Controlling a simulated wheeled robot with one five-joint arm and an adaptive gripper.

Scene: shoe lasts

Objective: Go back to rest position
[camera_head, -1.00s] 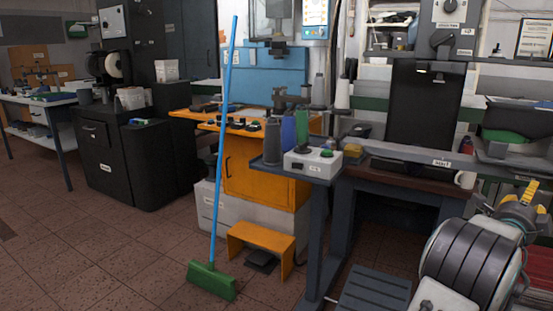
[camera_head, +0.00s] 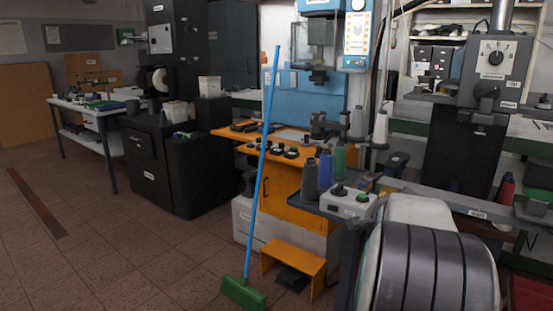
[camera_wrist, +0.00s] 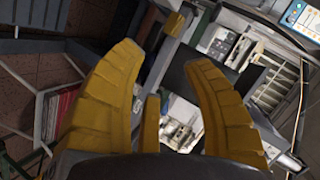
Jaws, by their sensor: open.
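My gripper (camera_wrist: 160,85) shows in the wrist view with its two yellow ribbed fingers spread apart. It is open, and nothing is held between the fingers. Beyond the fingers the wrist view is steeply tilted, with a dark panel, a light shelf area and floor tiles. In the head view my gripper is not visible.
A green broom (camera_head: 243,293) with a blue handle stands before an orange workbench (camera_head: 280,190). An orange step stool (camera_head: 293,262) is beside it. A control box (camera_head: 347,202) and thread spools (camera_head: 324,170) sit on a small table. Open tiled floor (camera_head: 120,250) lies at left.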

